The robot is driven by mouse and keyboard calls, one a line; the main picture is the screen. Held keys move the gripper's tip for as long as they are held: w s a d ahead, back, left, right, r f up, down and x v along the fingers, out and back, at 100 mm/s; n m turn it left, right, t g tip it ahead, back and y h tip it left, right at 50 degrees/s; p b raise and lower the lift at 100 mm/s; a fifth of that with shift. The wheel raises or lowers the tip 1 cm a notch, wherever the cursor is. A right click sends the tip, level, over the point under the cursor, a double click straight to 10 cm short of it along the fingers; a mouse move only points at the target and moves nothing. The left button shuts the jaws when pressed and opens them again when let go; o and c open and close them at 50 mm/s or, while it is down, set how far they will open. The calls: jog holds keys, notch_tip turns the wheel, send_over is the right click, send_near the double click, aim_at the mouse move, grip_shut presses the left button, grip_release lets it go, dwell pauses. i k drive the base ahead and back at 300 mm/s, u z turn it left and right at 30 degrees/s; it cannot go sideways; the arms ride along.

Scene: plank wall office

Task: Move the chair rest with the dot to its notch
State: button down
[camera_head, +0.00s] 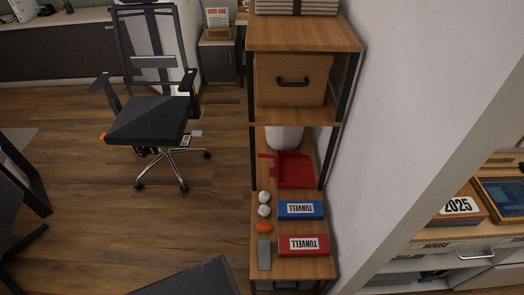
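A black office chair (148,121) stands on the wood floor at the upper left, with a tall framed back, a grey cross-piece (153,62) and a five-star chrome base. It has a left armrest (99,83) and a right armrest (188,80), both dark. A small orange part (103,136) shows at the seat's left edge, and a white tag hangs below its right side. I cannot make out a dot or a notch on either armrest or the back. My gripper is not in view.
A wooden shelf unit (262,35) stands right of the chair, holding a red tray (295,169), a blue box (300,210) and a red box (303,245). Dark furniture edges show at the lower left (20,200) and bottom (190,280). Floor between chair and shelf is clear.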

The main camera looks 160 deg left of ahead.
aim_at(187, 84)
jog(key=i, duration=0.85)
jog(key=u, duration=1)
jog(key=i, duration=0.45)
jog(key=u, duration=0.05)
jog(key=k, duration=0.1)
jog(key=u, duration=2.7)
jog(key=k, duration=0.15)
jog(key=u, duration=1.7)
jog(key=i, duration=1.6)
jog(key=u, duration=0.2)
